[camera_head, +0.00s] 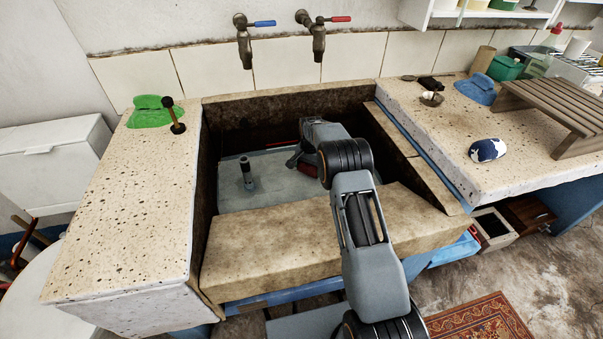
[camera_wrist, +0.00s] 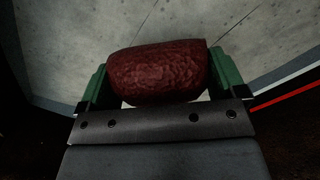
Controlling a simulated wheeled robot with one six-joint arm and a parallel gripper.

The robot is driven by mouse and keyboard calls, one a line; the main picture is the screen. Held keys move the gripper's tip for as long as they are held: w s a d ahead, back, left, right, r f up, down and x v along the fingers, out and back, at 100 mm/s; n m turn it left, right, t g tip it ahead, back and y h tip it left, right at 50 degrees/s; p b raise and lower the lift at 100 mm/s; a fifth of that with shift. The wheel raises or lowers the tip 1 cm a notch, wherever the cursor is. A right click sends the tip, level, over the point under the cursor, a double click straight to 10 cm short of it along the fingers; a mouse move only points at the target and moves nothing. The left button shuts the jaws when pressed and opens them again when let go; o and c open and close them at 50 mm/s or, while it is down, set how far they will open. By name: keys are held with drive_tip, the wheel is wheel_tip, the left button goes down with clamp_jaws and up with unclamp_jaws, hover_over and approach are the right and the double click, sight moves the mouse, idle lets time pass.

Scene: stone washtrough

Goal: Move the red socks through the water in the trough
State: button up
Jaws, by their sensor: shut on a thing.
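The red socks (camera_wrist: 158,72) show in the wrist view as a dark red, textured bundle. My gripper (camera_wrist: 160,85) is shut on them, with a green finger on each side. In the head view a small dark red part of the socks (camera_head: 308,169) shows beside my gripper (camera_head: 300,160), which reaches down inside the stone trough (camera_head: 280,238). My arm hides much of the gripper there. The grey-blue surface in the trough (camera_head: 277,180) lies below and around the gripper. I cannot tell whether the socks touch the water.
A dark upright pipe (camera_head: 247,175) stands in the trough, left of my gripper. Taps with a blue handle (camera_head: 244,40) and a red handle (camera_head: 312,36) are on the wall above. A blue-white bundle (camera_head: 487,150) and wooden rack (camera_head: 553,115) are right.

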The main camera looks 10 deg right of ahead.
wheel_tip(320, 180, up, 19)
drive_tip(key=p, duration=1.2)
drive_tip(key=shift+f, duration=0.1)
idle(1.7)
